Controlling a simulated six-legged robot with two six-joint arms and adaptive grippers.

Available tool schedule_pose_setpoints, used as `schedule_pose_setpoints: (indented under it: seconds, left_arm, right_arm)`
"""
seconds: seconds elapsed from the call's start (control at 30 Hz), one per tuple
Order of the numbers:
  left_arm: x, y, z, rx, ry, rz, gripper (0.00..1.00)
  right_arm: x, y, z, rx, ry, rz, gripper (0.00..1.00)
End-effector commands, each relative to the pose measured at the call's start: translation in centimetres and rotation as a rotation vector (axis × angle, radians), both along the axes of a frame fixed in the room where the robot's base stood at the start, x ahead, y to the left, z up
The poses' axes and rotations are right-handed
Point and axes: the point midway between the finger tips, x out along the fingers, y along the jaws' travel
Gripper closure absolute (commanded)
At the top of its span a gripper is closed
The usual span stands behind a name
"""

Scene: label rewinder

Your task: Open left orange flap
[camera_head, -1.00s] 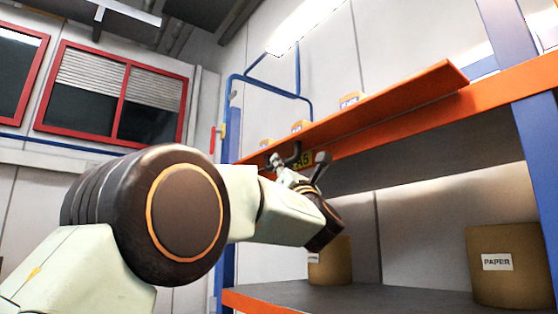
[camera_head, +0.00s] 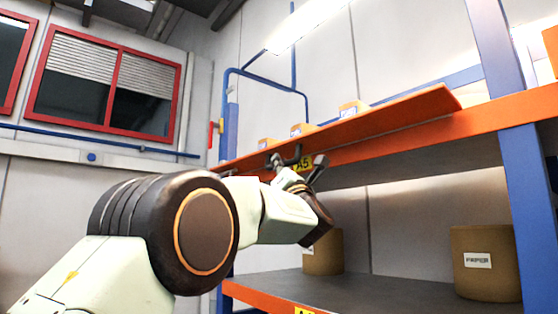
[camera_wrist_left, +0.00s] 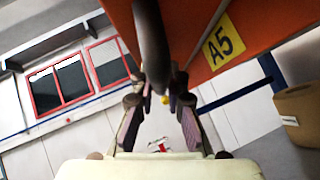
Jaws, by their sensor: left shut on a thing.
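The orange flap (camera_head: 385,122) is a long panel along the upper shelf's front edge in the head view. It is tilted, with its free edge out from the shelf. My right gripper is not in view.
Several small orange-and-white items (camera_head: 302,129) show above the flap. Brown paper rolls (camera_head: 487,262) stand on the lower grey shelf (camera_head: 380,288). A blue upright (camera_head: 495,60) stands at the right. The wall with red-framed windows (camera_head: 105,92) is at the left.

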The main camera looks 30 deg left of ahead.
Motion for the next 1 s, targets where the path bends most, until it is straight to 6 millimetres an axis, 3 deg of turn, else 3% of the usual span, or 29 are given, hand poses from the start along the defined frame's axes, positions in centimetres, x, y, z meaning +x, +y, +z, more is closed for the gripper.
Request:
schedule_pose_setpoints:
  seconds: [0.53, 0.57, 0.8, 1.0]
  left_arm:
    - [0.20, 0.25, 0.62, 0.033, 0.078, 0.003, 1.00]
    - [0.20, 0.25, 0.61, 0.033, 0.078, 0.003, 0.85]
    - [0.11, 0.19, 0.57, 0.034, 0.080, 0.002, 0.64]
    - [-0.04, 0.13, 0.62, 0.035, 0.079, 0.002, 0.63]
  right_arm:
    - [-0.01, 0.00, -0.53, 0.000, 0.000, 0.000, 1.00]
    - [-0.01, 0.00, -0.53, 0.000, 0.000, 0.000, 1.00]
    - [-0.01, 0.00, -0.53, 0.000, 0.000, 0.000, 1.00]
    - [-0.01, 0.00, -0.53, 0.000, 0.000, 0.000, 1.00]
